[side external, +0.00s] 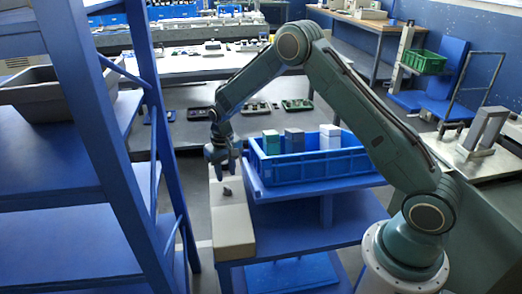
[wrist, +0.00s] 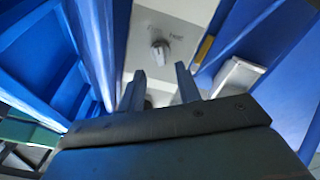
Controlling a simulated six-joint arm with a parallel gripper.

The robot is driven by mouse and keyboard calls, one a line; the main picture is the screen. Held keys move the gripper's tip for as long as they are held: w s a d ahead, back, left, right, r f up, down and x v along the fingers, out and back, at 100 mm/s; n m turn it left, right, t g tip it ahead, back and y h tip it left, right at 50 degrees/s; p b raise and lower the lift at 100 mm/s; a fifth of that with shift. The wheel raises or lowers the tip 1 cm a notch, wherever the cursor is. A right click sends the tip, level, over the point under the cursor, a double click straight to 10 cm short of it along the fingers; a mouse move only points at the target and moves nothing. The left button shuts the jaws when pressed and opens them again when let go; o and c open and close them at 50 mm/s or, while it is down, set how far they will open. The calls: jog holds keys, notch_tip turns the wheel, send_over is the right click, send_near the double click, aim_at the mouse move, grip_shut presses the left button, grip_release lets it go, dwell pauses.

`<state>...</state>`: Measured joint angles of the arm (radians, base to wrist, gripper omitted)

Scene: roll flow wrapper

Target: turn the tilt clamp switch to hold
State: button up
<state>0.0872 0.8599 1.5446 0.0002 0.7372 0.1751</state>
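The tilt clamp switch is a small grey rotary knob (wrist: 160,52) on the pale top of a box (wrist: 150,22). In the side external view the knob (side external: 227,191) stands on the box (side external: 233,228) at the left of the blue table. A small label (wrist: 177,37) sits beside the knob, too blurred to read surely. I cannot tell which setting the knob points to. My gripper (wrist: 162,84) is open and empty, its two fingers apart. In the side external view my gripper (side external: 223,166) points down just above the knob, apart from it.
A blue crate (side external: 315,170) with several cartons stands on the table right of my gripper. A blue shelf rack (side external: 92,130) with a grey bin (side external: 45,95) rises close on the left. A dark bench with small devices lies behind.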

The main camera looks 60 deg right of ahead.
aim_at(227, 187)
jog(key=shift+f, duration=2.75)
jog(key=shift+c, duration=0.2)
grip_shut()
